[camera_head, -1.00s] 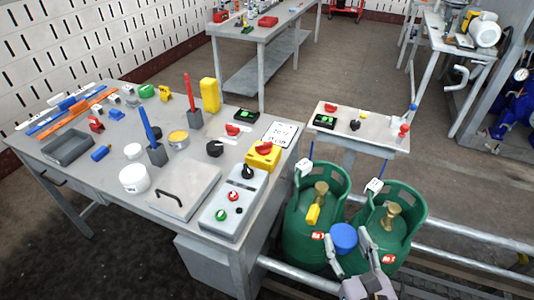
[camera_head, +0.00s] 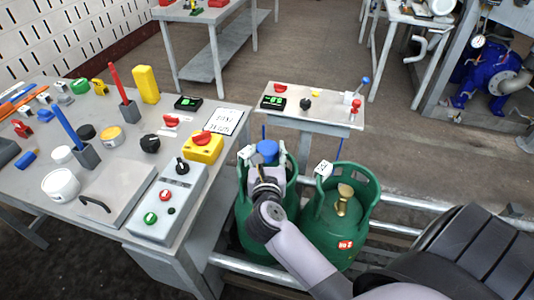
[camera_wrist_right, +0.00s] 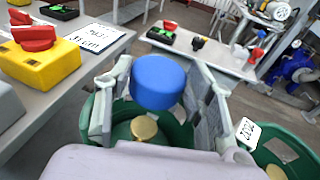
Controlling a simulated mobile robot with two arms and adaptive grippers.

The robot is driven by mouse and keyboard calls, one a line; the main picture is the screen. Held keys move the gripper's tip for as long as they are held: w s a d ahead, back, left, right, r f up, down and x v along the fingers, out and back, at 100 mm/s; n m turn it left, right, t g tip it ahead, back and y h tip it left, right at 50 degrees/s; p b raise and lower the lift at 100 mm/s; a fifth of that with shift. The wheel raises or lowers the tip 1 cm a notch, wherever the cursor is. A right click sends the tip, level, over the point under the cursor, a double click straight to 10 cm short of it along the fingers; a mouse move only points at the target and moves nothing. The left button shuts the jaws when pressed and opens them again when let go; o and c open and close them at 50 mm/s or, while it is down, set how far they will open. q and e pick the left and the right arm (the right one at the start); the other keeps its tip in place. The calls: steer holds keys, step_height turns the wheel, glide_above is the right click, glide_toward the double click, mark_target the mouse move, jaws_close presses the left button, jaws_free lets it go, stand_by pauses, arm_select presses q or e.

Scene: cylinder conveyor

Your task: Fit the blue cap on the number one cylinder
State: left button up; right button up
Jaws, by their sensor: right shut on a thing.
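The blue cap (camera_head: 267,148) is held upright between the fingers of my right gripper (camera_head: 267,158). It also shows in the right wrist view (camera_wrist_right: 158,80). The left green cylinder (camera_head: 245,218) stands below; my gripper and the cap are over its open collar. Its brass valve (camera_wrist_right: 144,127) shows below the cap, apart from it in the picture; the height gap is hard to judge. The right green cylinder (camera_head: 325,235) has a bare brass valve (camera_head: 343,199). Each collar carries a white tag (camera_head: 247,152); I cannot read the numbers surely. My left gripper is not in view.
A grey workbench (camera_head: 215,230) with a control box (camera_head: 168,205), a yellow switch box (camera_head: 203,147) and pen holders stands left. A small table (camera_head: 315,115) stands behind the cylinders. Metal conveyor rails (camera_head: 392,229) run beside them. The cylinder collars rise close around my gripper.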

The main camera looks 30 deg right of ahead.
steer(key=shift+s+a+f, duration=0.1)
steer(key=shift+f, duration=0.35)
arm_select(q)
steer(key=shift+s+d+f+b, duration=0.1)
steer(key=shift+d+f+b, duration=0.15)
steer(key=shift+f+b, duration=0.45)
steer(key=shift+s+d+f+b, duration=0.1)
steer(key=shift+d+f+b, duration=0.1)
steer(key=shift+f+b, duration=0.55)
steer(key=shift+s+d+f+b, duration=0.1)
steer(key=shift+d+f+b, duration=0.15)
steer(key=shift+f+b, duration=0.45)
arm_select(e)
steer(key=shift+f, duration=2.45)
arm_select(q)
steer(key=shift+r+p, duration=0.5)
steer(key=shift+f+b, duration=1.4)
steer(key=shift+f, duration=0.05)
arm_select(e)
steer(key=shift+f, duration=1.75)
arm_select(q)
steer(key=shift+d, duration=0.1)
arm_select(e)
steer(key=shift+f, duration=0.1)
arm_select(q)
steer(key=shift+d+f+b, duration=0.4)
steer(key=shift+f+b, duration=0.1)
steer(key=shift+b, duration=0.05)
arm_select(e)
steer(key=shift+f, duration=0.55)
